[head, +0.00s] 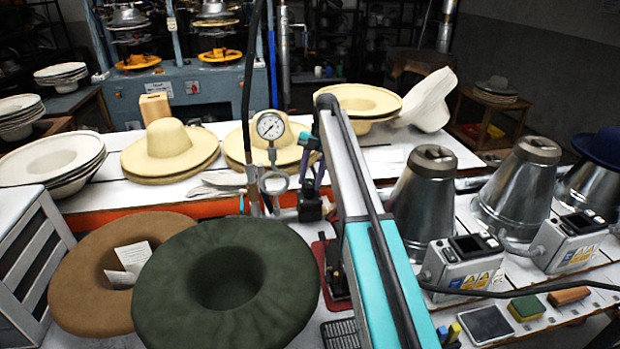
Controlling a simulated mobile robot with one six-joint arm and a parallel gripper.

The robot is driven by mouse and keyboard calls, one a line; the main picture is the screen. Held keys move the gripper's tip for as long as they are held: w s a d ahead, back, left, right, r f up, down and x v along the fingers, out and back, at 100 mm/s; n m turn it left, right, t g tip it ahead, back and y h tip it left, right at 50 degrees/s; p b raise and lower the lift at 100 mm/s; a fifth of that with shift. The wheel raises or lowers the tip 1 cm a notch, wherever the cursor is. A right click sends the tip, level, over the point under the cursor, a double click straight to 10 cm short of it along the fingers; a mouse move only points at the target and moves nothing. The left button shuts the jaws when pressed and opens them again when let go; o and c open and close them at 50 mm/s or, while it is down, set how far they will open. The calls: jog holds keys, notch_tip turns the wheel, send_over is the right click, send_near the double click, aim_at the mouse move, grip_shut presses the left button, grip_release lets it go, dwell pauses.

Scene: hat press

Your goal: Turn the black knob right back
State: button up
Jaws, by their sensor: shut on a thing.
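My arm, white and teal, reaches from the bottom of the head view up to the middle. My gripper (311,187) is small and partly hidden beside the arm, just right of the pressure gauge (270,126). Its slim dark and purple parts point down and are shut on the black knob (310,207), low at the white table's back part. The jaws' contact with the knob is too small to see in detail, and the knob's turn angle cannot be read.
A green hat (172,300) and a brown hat (75,290) lie at the front left. Cream hats (170,148) stand behind. Metal hat forms (424,200) and grey control boxes (462,262) stand on the right. A thin black hose hangs near the gauge.

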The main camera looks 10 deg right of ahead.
aim_at(308, 186)
jog(key=o, duration=1.1)
jog(key=shift+c, duration=0.2)
jog(key=shift+r, duration=0.1)
notch_tip(308, 186, up, 4)
jog(key=p, duration=0.3)
jog(key=shift+p, duration=0.4)
jog(key=shift+s+f, duration=0.35)
jog(key=shift+s, duration=0.25)
jog(key=s+r+p, duration=0.1)
jog(key=s+p, duration=0.2)
jog(key=s, duration=1.2)
jog(key=shift+r+p, duration=0.2)
jog(key=shift+p, duration=0.15)
jog(key=shift+s+a, duration=0.1)
